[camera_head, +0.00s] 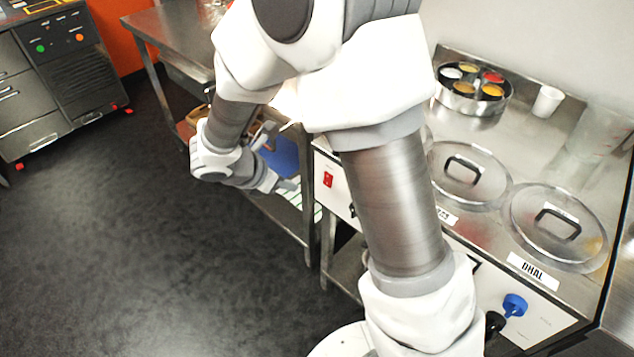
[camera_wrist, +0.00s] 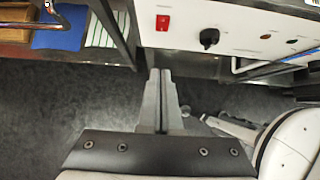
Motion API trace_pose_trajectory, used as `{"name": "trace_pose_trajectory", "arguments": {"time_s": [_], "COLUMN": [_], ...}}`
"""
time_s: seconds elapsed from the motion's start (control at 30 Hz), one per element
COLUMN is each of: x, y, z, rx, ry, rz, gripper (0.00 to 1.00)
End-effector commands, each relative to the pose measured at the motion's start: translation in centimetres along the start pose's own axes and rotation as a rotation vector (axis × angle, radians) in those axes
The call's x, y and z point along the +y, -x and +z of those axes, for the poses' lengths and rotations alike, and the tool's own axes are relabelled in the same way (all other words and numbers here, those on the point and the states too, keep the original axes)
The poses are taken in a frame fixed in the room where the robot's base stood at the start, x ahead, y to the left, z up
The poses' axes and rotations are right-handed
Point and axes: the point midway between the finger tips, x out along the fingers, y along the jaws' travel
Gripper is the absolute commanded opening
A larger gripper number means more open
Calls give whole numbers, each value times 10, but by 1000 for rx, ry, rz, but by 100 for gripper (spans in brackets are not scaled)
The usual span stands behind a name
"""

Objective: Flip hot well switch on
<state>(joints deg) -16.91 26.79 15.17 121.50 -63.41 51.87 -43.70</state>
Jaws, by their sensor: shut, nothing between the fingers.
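The hot well (camera_head: 476,245) is a steel unit with round lidded pots on top and a white front panel. Its red switch (camera_head: 328,180) is near the panel's left end. In the wrist view the red switch (camera_wrist: 163,23) shows near the top middle, with small light marks on it; I cannot tell its position. My gripper (camera_wrist: 160,74) is shut and empty, its fingertips below the switch in that picture and apart from it. In the head view my gripper (camera_head: 291,186) is left of the panel, and my arm hides much of the panel.
A black knob (camera_wrist: 208,38) is right of the switch. A blue knob (camera_head: 514,305) is at the panel's right end. A steel table (camera_head: 172,32) with a lower shelf holding a blue item (camera_head: 283,155) stands left. Dark floor (camera_head: 130,220) is clear.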

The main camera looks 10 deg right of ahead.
Motion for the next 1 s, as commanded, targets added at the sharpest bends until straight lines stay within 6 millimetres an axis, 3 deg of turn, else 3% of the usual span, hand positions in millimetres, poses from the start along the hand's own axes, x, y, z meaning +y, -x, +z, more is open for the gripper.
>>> {"name": "trace_pose_trajectory", "arguments": {"time_s": [0.33,0.8,1.0], "x": [-1,-1,0], "y": [-12,-106,-122], "z": [0,-1,22], "rx": [0,1,0], "ry": [-3,-2,-4], "rz": [-3,-4,-1], "gripper": [0,0,0]}}
